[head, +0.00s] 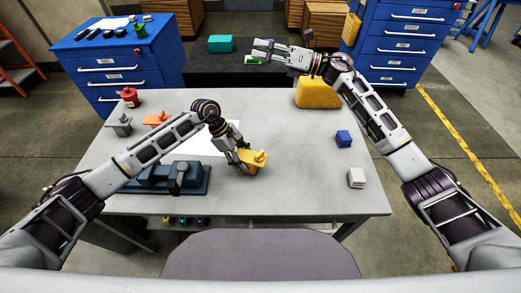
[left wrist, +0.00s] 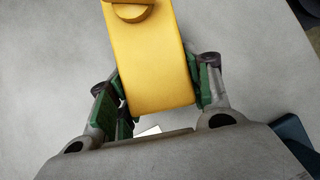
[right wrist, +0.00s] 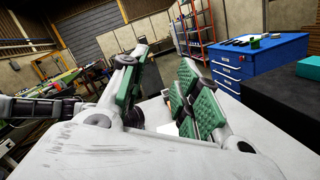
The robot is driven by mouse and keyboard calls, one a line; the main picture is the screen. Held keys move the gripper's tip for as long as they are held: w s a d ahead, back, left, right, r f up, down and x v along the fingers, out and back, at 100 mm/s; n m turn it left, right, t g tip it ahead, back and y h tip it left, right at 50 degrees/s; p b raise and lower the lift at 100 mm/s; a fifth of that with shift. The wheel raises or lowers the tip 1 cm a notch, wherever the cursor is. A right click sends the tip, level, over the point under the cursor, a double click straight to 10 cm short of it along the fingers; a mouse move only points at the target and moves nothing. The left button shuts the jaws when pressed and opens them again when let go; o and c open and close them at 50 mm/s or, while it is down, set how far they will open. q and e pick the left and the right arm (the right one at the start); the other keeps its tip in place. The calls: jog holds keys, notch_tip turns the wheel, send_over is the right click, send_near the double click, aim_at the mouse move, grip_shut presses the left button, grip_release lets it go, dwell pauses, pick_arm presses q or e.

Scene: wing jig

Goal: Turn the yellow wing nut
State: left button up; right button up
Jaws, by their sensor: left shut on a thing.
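The yellow wing nut (head: 258,160) is on the grey table near its middle, with a rounded knob on the part that shows. My left gripper (head: 243,161) reaches down to it and is shut on it. In the left wrist view the yellow wing nut (left wrist: 160,65) fills the gap between the green finger pads, running up out of the picture. Its underside is hidden, so I cannot tell how it meets the table. My right gripper (head: 262,50) is raised beyond the table's far edge, open and empty, and its spread fingers show in the right wrist view (right wrist: 155,100).
An orange piece (head: 157,119), a grey piece (head: 119,124) and a red item (head: 130,98) stand at the left. A dark blue vise-like tool (head: 150,180) lies front left.

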jog(key=s+a+f+n+g+h, duration=0.3)
jog(key=s+a+n+g+h, duration=0.15)
jog(key=s+n, duration=0.2)
jog(key=s+a+f+n+g+h, duration=0.3)
jog(key=s+a+n+h, duration=0.15)
jog(key=s+n, duration=0.2)
jog(key=n+t+h, duration=0.4)
jog(key=n+h, duration=0.2)
jog(key=h, duration=0.4)
send_over(261, 152)
notch_tip(261, 152, down, 8)
jog(key=shift+r, duration=0.2)
jog(key=shift+a+f+g, duration=0.1)
jog(key=shift+g, duration=0.15)
jog(key=shift+f, duration=5.95)
grip_shut()
